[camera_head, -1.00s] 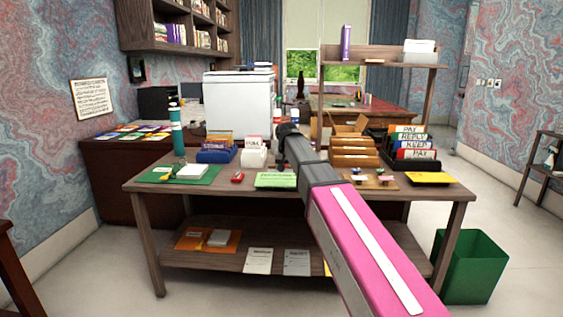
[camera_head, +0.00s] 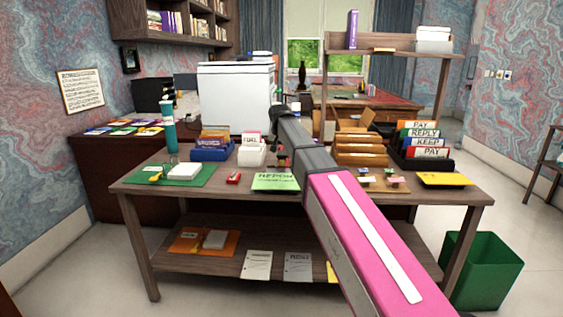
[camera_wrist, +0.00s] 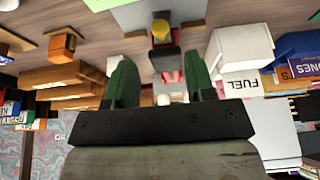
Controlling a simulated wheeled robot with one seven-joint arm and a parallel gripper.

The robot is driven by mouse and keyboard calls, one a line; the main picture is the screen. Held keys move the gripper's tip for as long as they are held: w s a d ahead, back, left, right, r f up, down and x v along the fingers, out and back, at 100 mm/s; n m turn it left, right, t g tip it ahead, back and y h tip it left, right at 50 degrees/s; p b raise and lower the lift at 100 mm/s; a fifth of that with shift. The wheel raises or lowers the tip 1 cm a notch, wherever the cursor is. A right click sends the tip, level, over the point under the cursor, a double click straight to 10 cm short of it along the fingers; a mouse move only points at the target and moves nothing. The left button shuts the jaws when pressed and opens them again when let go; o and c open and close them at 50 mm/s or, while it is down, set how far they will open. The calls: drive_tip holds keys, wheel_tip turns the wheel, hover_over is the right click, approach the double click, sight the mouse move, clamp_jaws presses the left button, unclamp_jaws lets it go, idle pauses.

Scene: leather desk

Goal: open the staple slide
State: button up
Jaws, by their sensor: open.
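My gripper (camera_wrist: 161,80) is open in the wrist view, with two green fingers apart. Beyond and between the fingertips stands a small object (camera_wrist: 160,35) with a yellow top, a dark body and red parts below; I cannot tell for sure that it is the stapler with the staple slide. The fingers do not visibly hold it. In the head view, small dark and red shapes (camera_head: 282,161) show beside my arm, behind the green report sheet (camera_head: 275,182). My gripper is largely hidden by my arm there. A small red item (camera_head: 233,177) lies left of that sheet.
The white FUEL box (camera_wrist: 240,62) and blue card box (camera_head: 210,151) stand left of my arm in the head view. Orange folders (camera_head: 360,150) and a black file rack (camera_head: 425,160) stand right. A teal bottle (camera_head: 169,133) is at the back left.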

sight(282, 161)
drive_tip(key=x, duration=0.7)
drive_tip(key=shift+w+f, duration=0.2)
drive_tip(key=shift+f, duration=0.1)
